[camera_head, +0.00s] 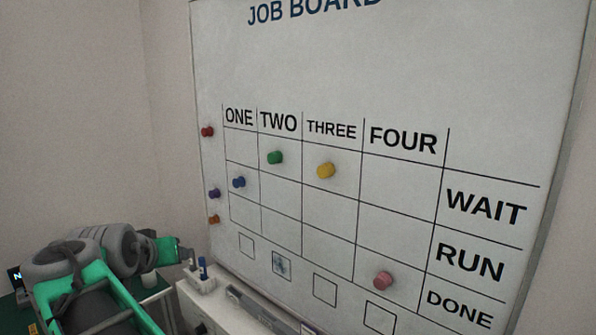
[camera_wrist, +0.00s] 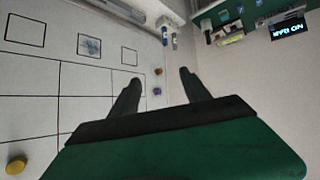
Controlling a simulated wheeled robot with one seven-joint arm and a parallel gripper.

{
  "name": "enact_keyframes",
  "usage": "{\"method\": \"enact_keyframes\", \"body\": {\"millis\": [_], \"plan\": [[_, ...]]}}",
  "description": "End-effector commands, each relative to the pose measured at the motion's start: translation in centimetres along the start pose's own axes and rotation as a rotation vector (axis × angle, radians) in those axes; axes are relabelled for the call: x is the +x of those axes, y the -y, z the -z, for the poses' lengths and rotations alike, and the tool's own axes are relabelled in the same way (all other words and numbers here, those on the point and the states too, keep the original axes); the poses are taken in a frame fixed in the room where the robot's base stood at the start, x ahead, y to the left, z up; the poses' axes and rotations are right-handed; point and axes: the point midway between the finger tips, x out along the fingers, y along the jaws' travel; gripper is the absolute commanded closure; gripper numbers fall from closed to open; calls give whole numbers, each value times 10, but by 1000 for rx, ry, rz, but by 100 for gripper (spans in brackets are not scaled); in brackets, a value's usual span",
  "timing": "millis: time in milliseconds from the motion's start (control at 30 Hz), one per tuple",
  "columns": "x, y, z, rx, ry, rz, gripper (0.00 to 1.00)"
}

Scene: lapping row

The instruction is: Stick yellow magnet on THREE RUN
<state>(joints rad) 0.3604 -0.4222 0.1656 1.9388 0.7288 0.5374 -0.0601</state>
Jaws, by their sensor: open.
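The job board (camera_head: 290,65) fills the head view, with columns ONE to FOUR and rows WAIT, RUN and DONE. The yellow magnet (camera_head: 326,170) is on the board in the THREE column, WAIT row. The THREE RUN cell (camera_head: 329,213) just below it is empty. In the wrist view the yellow magnet (camera_wrist: 16,165) is at the lower left, well away from my fingers. My gripper (camera_wrist: 158,79) is open with nothing between its fingers, and the board shows turned around beside it. In the head view my arm is at the lower left, below and left of the grid.
A green magnet (camera_head: 275,157) is in TWO WAIT, a blue one (camera_head: 238,182) in ONE RUN, a pink one (camera_head: 383,280) in FOUR DONE. Red (camera_head: 207,132), purple (camera_head: 214,193) and orange (camera_head: 214,219) magnets line the board's left edge. A white cabinet (camera_head: 215,305) stands below the board.

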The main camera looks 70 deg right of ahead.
Motion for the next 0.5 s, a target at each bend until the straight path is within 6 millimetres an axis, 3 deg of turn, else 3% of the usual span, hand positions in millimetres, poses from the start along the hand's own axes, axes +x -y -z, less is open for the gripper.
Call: {"method": "enact_keyframes", "body": {"millis": [33, 133, 200, 300, 400, 500], "plan": [[3, -39, 28, 75, -50, -99, 45], [-7, -124, 74, 221, -158, -317, 45], [-22, -181, 94, 308, -221, -467, 45], [-50, -244, 107, 402, -286, -645, 45], [-71, -281, 110, 456, -323, -761, 45], [-80, -297, 110, 477, -336, -809, 45]]}}
